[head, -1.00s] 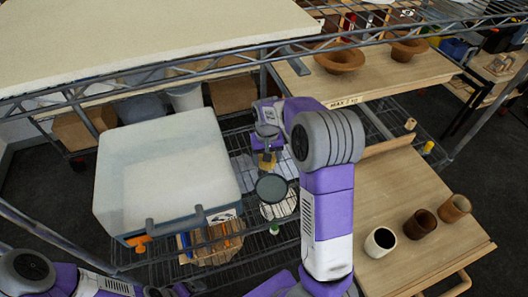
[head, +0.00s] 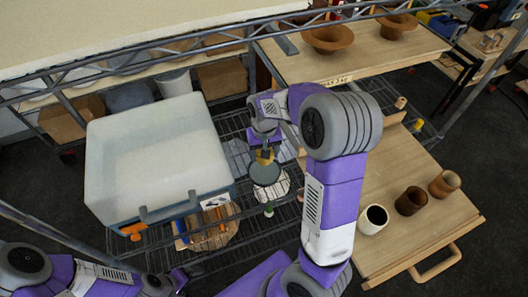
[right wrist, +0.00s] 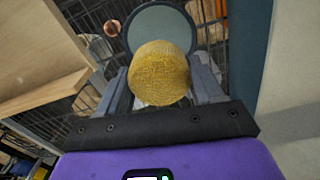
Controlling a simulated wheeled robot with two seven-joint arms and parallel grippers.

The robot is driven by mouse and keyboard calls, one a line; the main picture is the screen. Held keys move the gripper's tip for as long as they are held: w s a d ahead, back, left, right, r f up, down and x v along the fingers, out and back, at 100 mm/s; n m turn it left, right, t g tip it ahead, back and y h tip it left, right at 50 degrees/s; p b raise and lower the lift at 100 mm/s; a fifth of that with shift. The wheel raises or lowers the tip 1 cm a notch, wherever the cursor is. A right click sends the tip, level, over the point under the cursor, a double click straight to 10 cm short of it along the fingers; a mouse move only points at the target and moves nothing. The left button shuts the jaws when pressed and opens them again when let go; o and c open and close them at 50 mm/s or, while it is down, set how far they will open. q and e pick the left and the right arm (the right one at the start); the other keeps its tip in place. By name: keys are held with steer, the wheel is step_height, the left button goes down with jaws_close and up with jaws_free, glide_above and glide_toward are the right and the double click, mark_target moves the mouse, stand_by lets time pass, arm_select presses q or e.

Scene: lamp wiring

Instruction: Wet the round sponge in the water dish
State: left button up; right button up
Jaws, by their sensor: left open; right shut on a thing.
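The round yellow sponge (right wrist: 160,74) is held between the jaws of my right gripper (right wrist: 160,88). In the head view the sponge (head: 265,157) shows just below that gripper (head: 266,142), partly hidden by the arm. The water dish (head: 264,173) is a round, dark grey-green disc on the wire shelf. In the right wrist view the dish (right wrist: 160,22) lies behind the sponge, which covers its near part. I cannot tell whether the sponge touches the water. My left gripper (head: 180,281) is low at the bottom left, away from the dish, open; its fingertips are hard to see.
A large white-topped bin (head: 155,150) stands left of the dish. A wooden tray (head: 425,225) with several cups is on the right. A wooden shelf (head: 370,55) with terracotta bowls is behind. A round pale item (head: 277,188) sits close in front of the dish.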

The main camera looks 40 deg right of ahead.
mark_target(264, 171)
step_height(264, 171, down, 7)
steer(key=b, duration=0.4)
steer(key=shift+r+b, duration=0.15)
steer(key=shift+b, duration=0.2)
steer(key=shift+f, duration=0.25)
steer(key=shift+f+b, duration=0.5)
stand_by(0.8)
stand_by(1.0)
step_height(264, 171, up, 7)
steer(key=p, duration=0.6)
steer(key=shift+f, duration=0.1)
stand_by(0.6)
